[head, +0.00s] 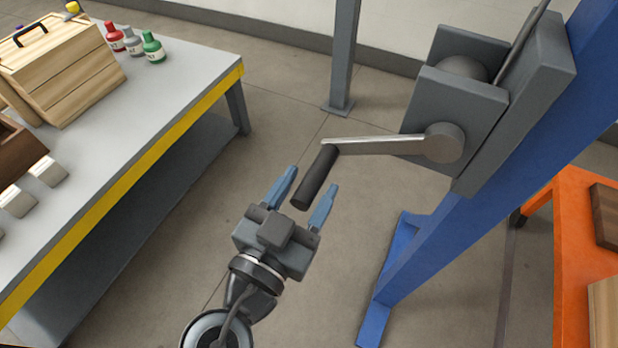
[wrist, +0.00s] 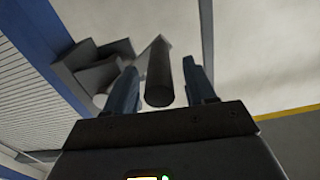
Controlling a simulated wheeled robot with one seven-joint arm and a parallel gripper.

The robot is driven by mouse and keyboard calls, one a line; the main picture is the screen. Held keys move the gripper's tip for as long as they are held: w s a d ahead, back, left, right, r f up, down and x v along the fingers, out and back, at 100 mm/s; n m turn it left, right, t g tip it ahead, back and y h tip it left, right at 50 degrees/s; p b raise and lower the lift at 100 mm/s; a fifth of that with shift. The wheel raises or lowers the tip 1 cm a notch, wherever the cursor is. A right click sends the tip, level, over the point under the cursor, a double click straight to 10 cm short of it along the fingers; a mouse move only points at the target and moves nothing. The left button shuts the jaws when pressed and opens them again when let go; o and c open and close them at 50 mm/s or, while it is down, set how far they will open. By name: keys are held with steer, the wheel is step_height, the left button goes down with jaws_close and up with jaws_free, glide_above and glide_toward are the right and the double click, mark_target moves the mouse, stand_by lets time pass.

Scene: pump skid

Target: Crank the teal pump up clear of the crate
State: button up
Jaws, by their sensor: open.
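The winch crank has a dark cylindrical handle (head: 317,178) on the end of a silver arm (head: 378,146). The arm runs right to a round hub (head: 445,143) on the grey winch housing (head: 468,85). My gripper (head: 303,192) is open, and the handle's lower end appears between its two blue fingers. In the wrist view the handle (wrist: 159,75) stands between the open fingers (wrist: 160,83), with a visible gap on the right side. I cannot tell whether a finger touches it. The teal pump and the crate are not in view.
A blue post (head: 480,220) carries the winch. A grey-topped bench (head: 190,65) with a yellow edge stands left, holding a wooden box (head: 70,60) and small bottles (head: 133,42). An orange table (head: 575,250) is at right. A grey post (head: 343,55) stands behind. Floor around my gripper is clear.

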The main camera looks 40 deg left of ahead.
steer(key=shift+w+a, duration=0.1)
steer(key=shift+w, duration=0.45)
jaws_close()
stand_by(0.4)
